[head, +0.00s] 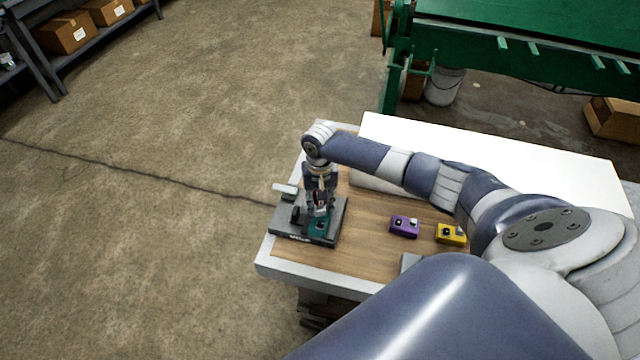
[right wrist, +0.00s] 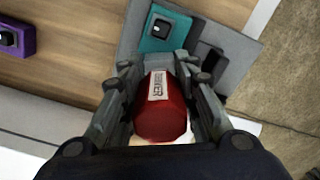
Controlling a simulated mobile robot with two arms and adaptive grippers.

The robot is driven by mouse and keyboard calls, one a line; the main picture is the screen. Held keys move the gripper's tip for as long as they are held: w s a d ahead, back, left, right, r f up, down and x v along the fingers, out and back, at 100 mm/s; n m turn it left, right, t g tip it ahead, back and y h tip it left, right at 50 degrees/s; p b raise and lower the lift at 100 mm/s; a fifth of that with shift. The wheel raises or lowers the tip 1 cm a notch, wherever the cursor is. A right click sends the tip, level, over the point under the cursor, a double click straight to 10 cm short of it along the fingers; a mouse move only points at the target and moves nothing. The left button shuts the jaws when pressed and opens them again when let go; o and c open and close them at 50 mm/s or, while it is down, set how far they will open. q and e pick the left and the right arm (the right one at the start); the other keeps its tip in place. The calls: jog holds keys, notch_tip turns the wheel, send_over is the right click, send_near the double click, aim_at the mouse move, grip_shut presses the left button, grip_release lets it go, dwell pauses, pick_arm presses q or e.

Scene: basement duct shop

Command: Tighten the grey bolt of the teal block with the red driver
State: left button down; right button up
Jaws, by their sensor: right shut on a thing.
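The teal block (head: 318,226) sits on a dark grey plate (head: 334,237) at the left end of the bench. In the right wrist view the teal block (right wrist: 166,32) shows a dark bolt (right wrist: 161,28) with a light mark on its top face. My right gripper (head: 320,196) is above the plate, shut on the red driver (right wrist: 162,112), whose handle bears a white label. The driver's tip is hidden, so I cannot tell whether it touches anything. In the wrist view the bolt appears beyond the handle. My left gripper is not in view.
A purple block (head: 404,227) and a yellow block (head: 451,234) stand on the wooden bench top (head: 372,204) to the right. A dark clamp-like part (right wrist: 208,58) is beside the teal block on the plate. A white panel (head: 520,160) lies behind my right arm.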

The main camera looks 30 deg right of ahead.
jog(key=shift+m, duration=0.4)
jog(key=m, duration=0.3)
dwell(0.3)
jog(key=m, duration=0.2)
jog(key=shift+a+m, duration=0.1)
jog(key=shift+m, duration=0.2)
jog(key=shift+n, duration=0.8)
jog(key=shift+r, duration=2.55)
